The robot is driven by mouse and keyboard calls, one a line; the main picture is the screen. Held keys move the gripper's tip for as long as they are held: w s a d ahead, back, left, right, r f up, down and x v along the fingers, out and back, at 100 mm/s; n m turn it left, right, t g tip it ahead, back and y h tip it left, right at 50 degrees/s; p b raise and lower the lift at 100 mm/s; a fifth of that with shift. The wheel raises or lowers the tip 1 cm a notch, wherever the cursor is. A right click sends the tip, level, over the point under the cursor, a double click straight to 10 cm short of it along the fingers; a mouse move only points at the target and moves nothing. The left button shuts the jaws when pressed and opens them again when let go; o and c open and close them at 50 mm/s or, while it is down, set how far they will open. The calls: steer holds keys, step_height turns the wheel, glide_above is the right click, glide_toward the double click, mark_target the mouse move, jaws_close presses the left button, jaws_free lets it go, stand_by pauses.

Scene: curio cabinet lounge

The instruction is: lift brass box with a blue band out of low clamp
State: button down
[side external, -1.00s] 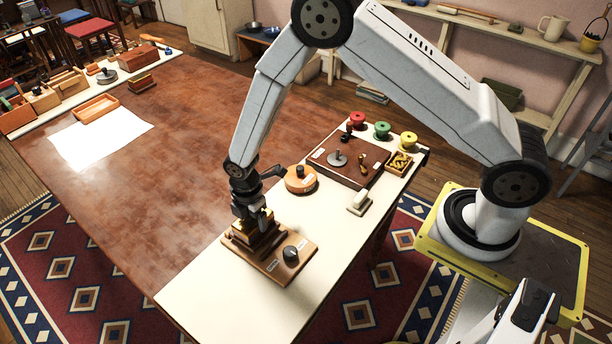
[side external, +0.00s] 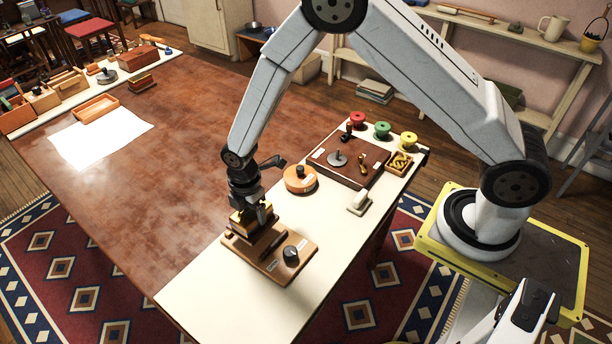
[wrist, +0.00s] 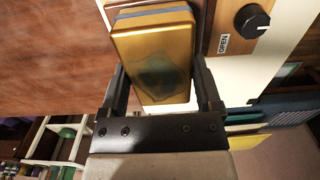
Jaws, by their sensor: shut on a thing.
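The brass box (side external: 239,218) is between the fingers of my gripper (side external: 256,214) above the low clamp (side external: 264,243). In the wrist view, the box (wrist: 153,55) looks gold, slightly tilted in the picture, with a dark patch on its near face and a grey-blue band at its far end. My gripper (wrist: 161,82) is shut on it, one finger on each side. The clamp is a brown wooden block on a flat board. The box appears clear of the block, though my fingers partly hide the space between them.
The clamp's board carries a black knob (side external: 291,252); its label in the wrist view reads OPEN. A round orange-brown piece (side external: 300,179) and a small whitish block (side external: 359,202) stand farther back. A dark wooden board (side external: 350,160) lies beyond. The pale strip in front is clear.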

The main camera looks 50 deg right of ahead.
steer(key=shift+r, duration=0.95)
